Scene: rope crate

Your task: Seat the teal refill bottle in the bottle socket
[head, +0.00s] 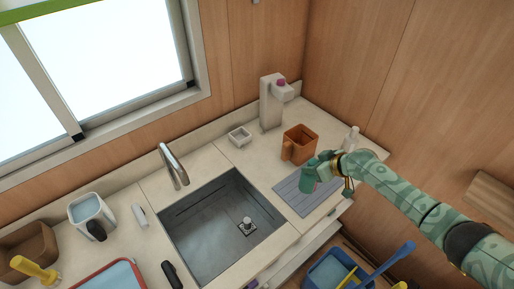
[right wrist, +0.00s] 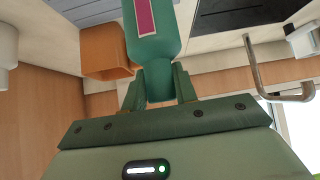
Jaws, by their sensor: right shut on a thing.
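The teal refill bottle (head: 307,182) is in my right gripper (head: 324,170), over or on the grey ribbed mat at the right of the counter. I cannot tell whether it touches the mat. In the right wrist view the bottle (right wrist: 152,38) shows a pink label, and the fingers of my right gripper (right wrist: 158,88) are shut on its narrower end. A small white square holder (head: 239,137) with a hollow top stands behind the sink and may be the bottle socket. My left gripper is not in view.
A white dispenser (head: 270,102) with a pink top part stands at the back. The sink (head: 212,225) lies left of the ribbed mat (head: 290,196), with a faucet (head: 174,167) behind it. A white bottle (head: 351,138) stands near the wall.

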